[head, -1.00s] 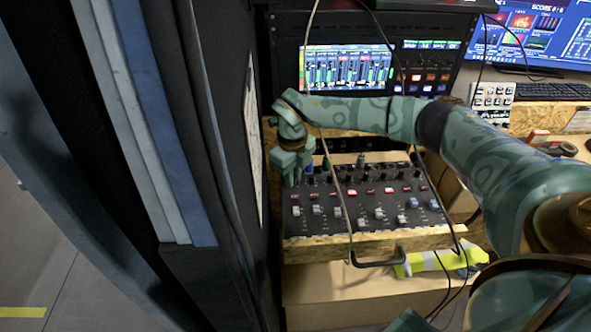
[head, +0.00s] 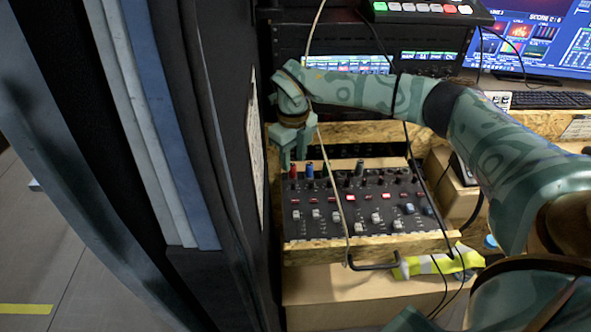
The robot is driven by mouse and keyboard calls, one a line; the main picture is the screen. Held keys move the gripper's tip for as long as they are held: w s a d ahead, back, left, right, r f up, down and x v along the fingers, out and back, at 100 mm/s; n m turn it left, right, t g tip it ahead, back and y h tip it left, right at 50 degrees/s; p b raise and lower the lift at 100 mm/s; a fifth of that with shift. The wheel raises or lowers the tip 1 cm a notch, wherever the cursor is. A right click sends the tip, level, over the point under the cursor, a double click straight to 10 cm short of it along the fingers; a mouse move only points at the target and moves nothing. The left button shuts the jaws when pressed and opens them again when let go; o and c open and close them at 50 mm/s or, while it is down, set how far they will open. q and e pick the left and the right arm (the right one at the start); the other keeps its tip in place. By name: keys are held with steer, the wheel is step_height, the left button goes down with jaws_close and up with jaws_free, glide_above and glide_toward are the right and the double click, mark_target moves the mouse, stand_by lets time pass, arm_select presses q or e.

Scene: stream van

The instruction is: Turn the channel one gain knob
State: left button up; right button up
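The mixer (head: 362,215) lies on a wooden drawer or shelf, with rows of knobs and faders. At the left end of its top row stands a red knob (head: 293,172), likely the channel one gain knob. Labels are too small to read. My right gripper (head: 292,160) hangs fingers down over the mixer's back left corner, just above and behind the red knob. Its two fingers are apart with nothing seen between them. Whether a finger touches the knob cannot be told. My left gripper is out of view.
A dark padded wall (head: 222,130) stands close on the left. A thin cable (head: 338,190) hangs in front of the mixer. A drawer handle (head: 375,266) and a yellow vest (head: 440,263) are at the front. Rack gear and a monitor (head: 530,40) are behind.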

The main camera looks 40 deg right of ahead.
step_height(320, 180, up, 8)
steer(key=p, duration=0.1)
steer(key=shift+p, duration=0.35)
steer(key=shift+f, duration=0.1)
